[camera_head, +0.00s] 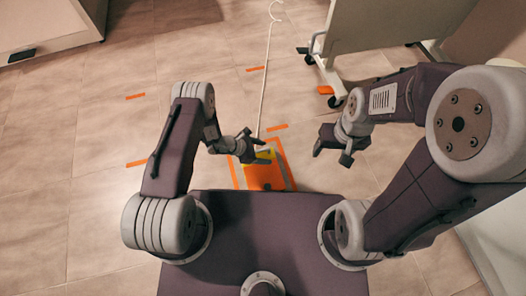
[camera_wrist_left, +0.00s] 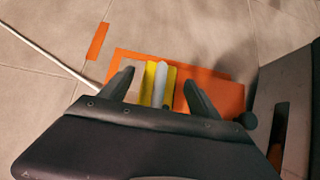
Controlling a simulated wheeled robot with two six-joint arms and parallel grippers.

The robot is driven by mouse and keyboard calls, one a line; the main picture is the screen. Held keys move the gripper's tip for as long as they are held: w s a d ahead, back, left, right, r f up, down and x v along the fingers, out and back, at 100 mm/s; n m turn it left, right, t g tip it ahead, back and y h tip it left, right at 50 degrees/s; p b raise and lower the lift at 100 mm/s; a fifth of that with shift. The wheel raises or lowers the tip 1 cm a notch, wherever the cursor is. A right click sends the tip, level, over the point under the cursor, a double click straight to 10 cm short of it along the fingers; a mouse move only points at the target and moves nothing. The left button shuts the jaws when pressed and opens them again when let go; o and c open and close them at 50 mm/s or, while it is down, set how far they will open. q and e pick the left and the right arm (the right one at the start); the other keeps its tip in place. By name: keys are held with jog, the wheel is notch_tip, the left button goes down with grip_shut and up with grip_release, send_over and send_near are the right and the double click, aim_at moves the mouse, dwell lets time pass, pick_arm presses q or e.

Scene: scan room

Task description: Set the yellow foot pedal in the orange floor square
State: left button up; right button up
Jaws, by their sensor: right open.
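The yellow foot pedal (camera_head: 266,153) shows partly behind my left gripper, at the far part of the orange floor square (camera_head: 264,179). In the left wrist view the yellow pedal (camera_wrist_left: 150,82), with a grey strip along it, lies between the fingers of my left gripper (camera_wrist_left: 160,92), over the orange area (camera_wrist_left: 222,92). The fingers stand apart, with gaps beside the pedal. In the head view my left gripper (camera_head: 250,150) is low over the pedal and hides part of it. My right gripper (camera_head: 333,150) is open and empty, to the right of the square.
A white cable (camera_head: 266,70) runs from the pedal area to the back. Several orange tape strips (camera_head: 137,162) mark the floor. A wheeled white panel stand (camera_head: 385,40) is at the back right. A white cabinet (camera_head: 50,25) stands far left. Floor on the left is clear.

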pick_arm(q)
jog(key=shift+r, duration=0.1)
jog(key=s+a+r+m+y+p, duration=0.2)
jog(key=s+a+r+m, duration=0.2)
jog(key=r+m, duration=0.3)
jog(key=s+a+r+m+g+y+p, duration=0.1)
jog(key=s+a+r+m, duration=0.4)
jog(key=r, duration=1.2)
jog(key=s+a+r+m+y+p, duration=0.4)
jog(key=a+r+m, duration=0.3)
jog(key=r, duration=0.5)
jog(key=shift+s+r+m+g+y, duration=0.15)
jog(key=shift+m+g+y, duration=0.15)
jog(key=shift+m+y, duration=0.65)
jog(key=shift+a+m+h, duration=0.1)
jog(key=shift+m+h, duration=0.15)
